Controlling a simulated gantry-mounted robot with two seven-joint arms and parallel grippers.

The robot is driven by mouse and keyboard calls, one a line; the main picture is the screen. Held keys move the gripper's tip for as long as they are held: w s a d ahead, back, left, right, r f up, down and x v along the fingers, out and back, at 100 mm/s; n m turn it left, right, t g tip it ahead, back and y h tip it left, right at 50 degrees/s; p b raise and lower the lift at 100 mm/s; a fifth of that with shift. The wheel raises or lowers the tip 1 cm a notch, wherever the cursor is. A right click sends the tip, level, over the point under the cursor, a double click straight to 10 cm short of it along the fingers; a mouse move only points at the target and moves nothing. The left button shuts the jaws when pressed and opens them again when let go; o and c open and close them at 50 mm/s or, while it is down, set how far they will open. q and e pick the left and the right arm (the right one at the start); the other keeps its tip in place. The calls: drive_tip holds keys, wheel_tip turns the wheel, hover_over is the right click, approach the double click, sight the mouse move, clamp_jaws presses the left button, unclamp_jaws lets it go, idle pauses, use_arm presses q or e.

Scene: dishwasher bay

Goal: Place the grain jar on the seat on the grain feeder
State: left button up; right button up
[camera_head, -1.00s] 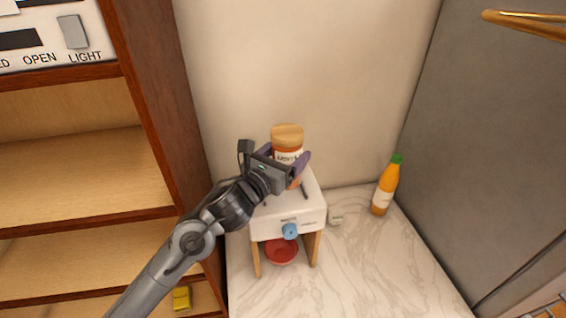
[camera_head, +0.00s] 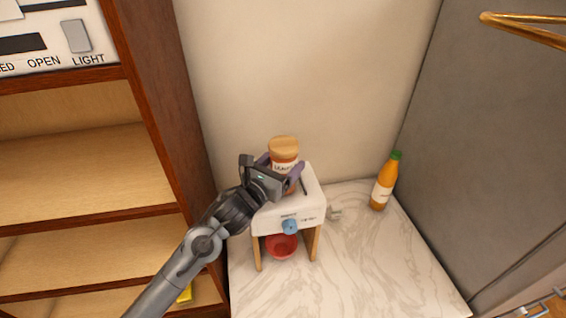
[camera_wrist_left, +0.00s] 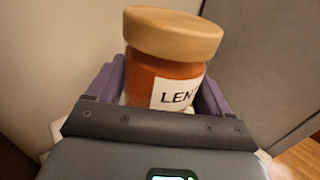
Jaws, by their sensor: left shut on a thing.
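The grain jar (camera_head: 284,151) has a wooden lid, an orange-brown body and a white label that starts "LEN". It stands upright over the top of the grain feeder (camera_head: 290,213), a white box on wooden legs with a blue knob. My left gripper (camera_head: 281,173) is shut around the jar, one purple finger on each side. The jar also fills the left wrist view (camera_wrist_left: 172,60). The jar's base and the seat are hidden by the gripper, so I cannot tell whether they touch. My right gripper is out of view.
A red bowl (camera_head: 281,246) sits under the feeder. An orange bottle with a green cap (camera_head: 385,182) stands to the right on the marble counter (camera_head: 370,260). Wooden shelves (camera_head: 90,180) are at left. A grey panel (camera_head: 490,150) is at right.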

use_arm(q)
drive_tip(key=shift+f, duration=0.1)
drive_tip(key=o, duration=1.4)
drive_tip(key=shift+r, duration=0.2)
drive_tip(key=shift+s+a+f, duration=0.15)
drive_tip(key=shift+s+a, duration=0.05)
drive_tip(key=b+v, duration=0.2)
drive_tip(key=v, duration=0.9)
drive_tip(key=shift+s+b, duration=0.25)
drive_tip(key=shift+b, duration=0.1)
drive_tip(key=shift+a, duration=0.15)
